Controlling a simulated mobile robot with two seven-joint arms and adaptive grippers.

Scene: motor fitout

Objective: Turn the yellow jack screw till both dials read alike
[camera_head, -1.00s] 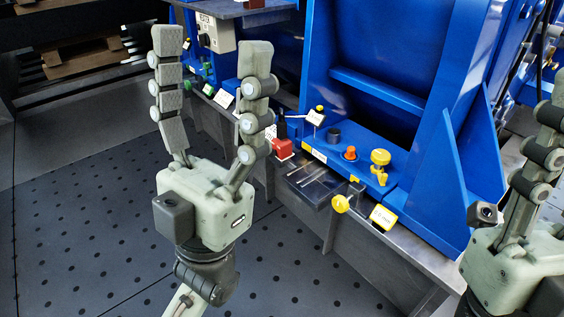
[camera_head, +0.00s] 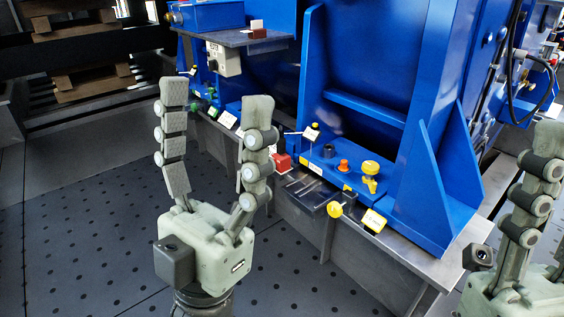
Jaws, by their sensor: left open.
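A yellow knob on a yellow stem (camera_head: 371,168) stands upright on the blue base of the machine. A second yellow knob (camera_head: 334,209) sticks out at the front edge below it. I cannot tell for sure which is the jack screw. No dial face is readable in this view. My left gripper (camera_head: 216,98) is open and empty, its fingers pointing up, left of the knobs and apart from them. My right gripper (camera_head: 520,215) is partly cut off at the right edge; its jaw state is not clear.
An orange knob (camera_head: 343,165) and a dark cylinder (camera_head: 328,151) stand beside the upright yellow knob. The dotted floor (camera_head: 80,240) is clear at left.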

